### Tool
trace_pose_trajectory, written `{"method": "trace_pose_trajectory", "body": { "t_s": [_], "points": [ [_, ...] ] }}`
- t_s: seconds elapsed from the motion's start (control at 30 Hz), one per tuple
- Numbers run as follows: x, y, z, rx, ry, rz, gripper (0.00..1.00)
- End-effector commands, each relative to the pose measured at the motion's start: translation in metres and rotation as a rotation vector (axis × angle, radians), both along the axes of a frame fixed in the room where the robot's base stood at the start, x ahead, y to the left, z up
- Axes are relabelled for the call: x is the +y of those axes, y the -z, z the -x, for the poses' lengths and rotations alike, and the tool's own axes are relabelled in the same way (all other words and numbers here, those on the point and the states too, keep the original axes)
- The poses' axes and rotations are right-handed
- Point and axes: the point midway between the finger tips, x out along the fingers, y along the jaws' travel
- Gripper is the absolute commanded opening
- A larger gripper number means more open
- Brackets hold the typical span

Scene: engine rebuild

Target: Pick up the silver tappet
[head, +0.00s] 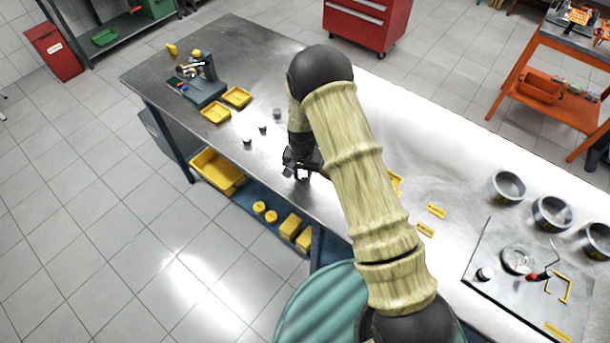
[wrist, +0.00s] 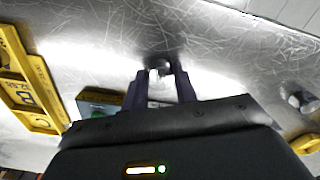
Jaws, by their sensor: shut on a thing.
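My gripper (head: 301,170) is low over the near edge of the steel workbench in the head view. In the wrist view its two dark fingers (wrist: 160,84) are shut on a small, round, silver-grey piece, which looks like the silver tappet (wrist: 159,66). The fingers hide part of its sides. In the head view the gripper hides most of it. Whether it touches the bench is unclear. Several small dark grey pieces, including one (head: 263,128) and another (head: 277,113), stand left of the gripper, apart from it.
Two yellow trays (head: 237,97) and a grey fixture (head: 205,88) sit at the bench's left end. Yellow labelled frames (wrist: 36,92) lie nearby in the wrist view. Metal rings (head: 507,187) and a grey plate (head: 500,285) are at right.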

Motion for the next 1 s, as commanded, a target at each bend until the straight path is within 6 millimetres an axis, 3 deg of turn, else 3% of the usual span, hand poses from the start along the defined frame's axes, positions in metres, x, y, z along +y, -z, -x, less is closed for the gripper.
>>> {"method": "trace_pose_trajectory", "body": {
  "t_s": [0.17,0.6,1.0],
  "points": [
    [0.001,-0.015,-0.001,-0.003,-0.001,-0.001,0.07],
    [0.001,-0.086,0.000,-0.003,-0.001,-0.001,0.07],
    [0.000,-0.098,0.000,0.000,0.000,0.000,0.07]
  ]
}}
